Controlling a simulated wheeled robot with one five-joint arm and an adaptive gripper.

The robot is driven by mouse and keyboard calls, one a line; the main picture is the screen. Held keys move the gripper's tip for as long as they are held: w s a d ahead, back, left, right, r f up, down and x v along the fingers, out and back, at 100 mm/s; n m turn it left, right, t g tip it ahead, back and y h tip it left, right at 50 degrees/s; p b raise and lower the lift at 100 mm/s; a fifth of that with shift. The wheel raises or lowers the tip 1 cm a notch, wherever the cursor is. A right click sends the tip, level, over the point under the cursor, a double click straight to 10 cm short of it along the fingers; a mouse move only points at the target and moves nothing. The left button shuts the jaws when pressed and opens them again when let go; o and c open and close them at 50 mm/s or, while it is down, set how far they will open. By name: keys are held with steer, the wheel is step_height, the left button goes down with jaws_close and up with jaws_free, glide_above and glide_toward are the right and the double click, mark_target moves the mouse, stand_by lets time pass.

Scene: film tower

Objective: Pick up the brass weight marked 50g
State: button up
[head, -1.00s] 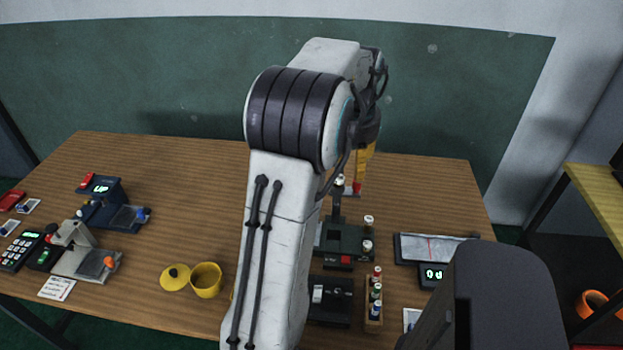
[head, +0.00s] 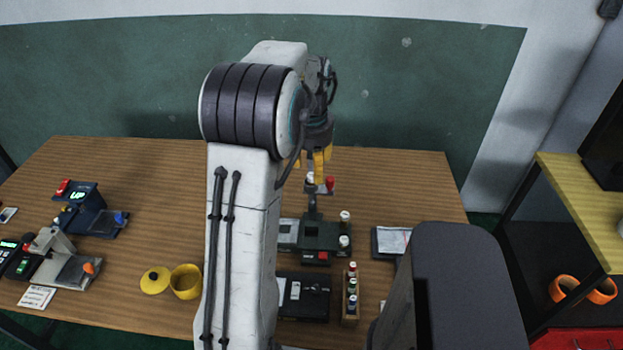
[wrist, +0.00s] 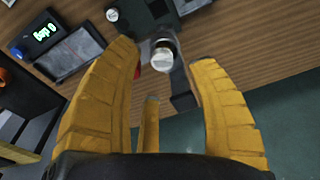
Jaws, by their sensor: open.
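I cannot make out a brass weight marked 50g in either view. My gripper (head: 319,162) is open, its yellow fingers spread above the back part of the wooden table. In the wrist view my gripper (wrist: 164,58) has nothing held between its fingers. A small upright piece with a pale round top (wrist: 162,57) shows between the fingertips; I cannot read any mark on it. In the head view a white-topped piece (head: 310,178) and a red knob (head: 330,183) stand just below the fingers. My arm hides part of the table.
A dark green device (head: 325,235) stands in front of the gripper, with a narrow rack of small bottles (head: 350,300) nearer. A yellow cup (head: 186,282) and blue device (head: 92,212) are at left. A display box (wrist: 40,33) shows in the wrist view. The table's back right is clear.

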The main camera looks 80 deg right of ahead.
mark_target(312, 176)
steer(key=f+p, duration=0.1)
steer(key=p, duration=0.1)
steer(key=shift+w+d+f+p, duration=0.1)
steer(key=shift+w+f+p, duration=0.05)
steer(key=shift+f+p, duration=0.2)
steer(key=shift+d+f+p, duration=0.2)
steer(key=shift+f+p, duration=0.55)
steer(key=shift+f, duration=0.5)
steer(key=shift+c, duration=0.6)
jaws_close()
